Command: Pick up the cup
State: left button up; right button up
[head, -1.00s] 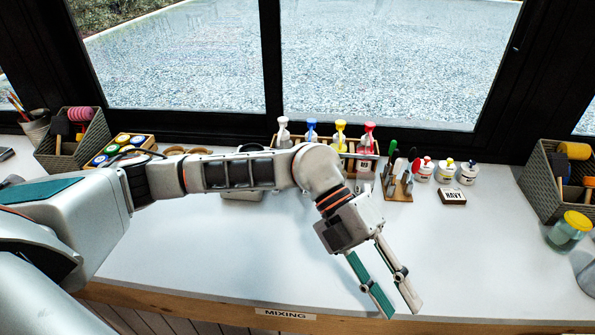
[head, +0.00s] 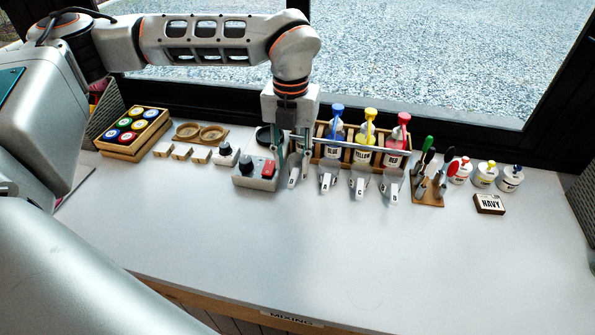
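I cannot make out a cup for certain in the head view now. My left gripper (head: 292,158) points down at the back of the white table (head: 330,255), with its two fingers apart. It is in front of the left end of the wooden bottle rack (head: 321,150) and beside a grey device with a dark knob and a red switch (head: 256,174). I see nothing held between the fingers. The gripper and arm hide part of the rack's left end. A dark round dish (head: 268,136) lies just left of the gripper. My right gripper is not in view.
Pump bottles with blue (head: 337,119), yellow (head: 369,125) and red (head: 403,132) tops stand in the rack. A tool stand (head: 428,190), small paint jars (head: 485,174) and a NAVY block (head: 490,204) are to the right. A colour-pot box (head: 133,131) is at left. The front of the table is clear.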

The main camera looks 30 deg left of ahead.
aim_at(294, 175)
pick_arm(q)
jog(key=f, duration=0.5)
jog(key=shift+s+d+f, duration=0.15)
jog(key=shift+s+d, duration=0.05)
jog(key=shift+d, duration=0.1)
grip_shut()
